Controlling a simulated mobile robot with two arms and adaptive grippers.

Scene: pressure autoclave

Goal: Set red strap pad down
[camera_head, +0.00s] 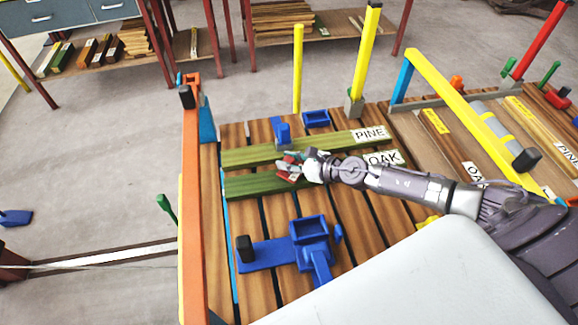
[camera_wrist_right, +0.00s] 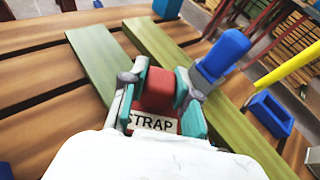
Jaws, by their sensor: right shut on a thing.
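My right gripper (camera_head: 291,170) reaches in from the right over the slatted table. It is shut on the red strap pad (camera_wrist_right: 160,92), a red block with a white STRAP label, held between two teal fingers. In the head view only a little of the red pad shows, mostly hidden by the gripper. The pad is over the two green boards, the one by the PINE label (camera_head: 248,155) and the one by the OAK label (camera_head: 248,186). I cannot tell whether it touches them. My left gripper is not in view.
A blue block (camera_head: 282,131) stands by the far board, with a blue open box (camera_head: 316,119) behind. A blue fixture (camera_head: 308,239) sits at the front. Yellow posts (camera_head: 364,60), a yellow slanted bar (camera_head: 455,105) and an orange rail (camera_head: 193,220) border the work area.

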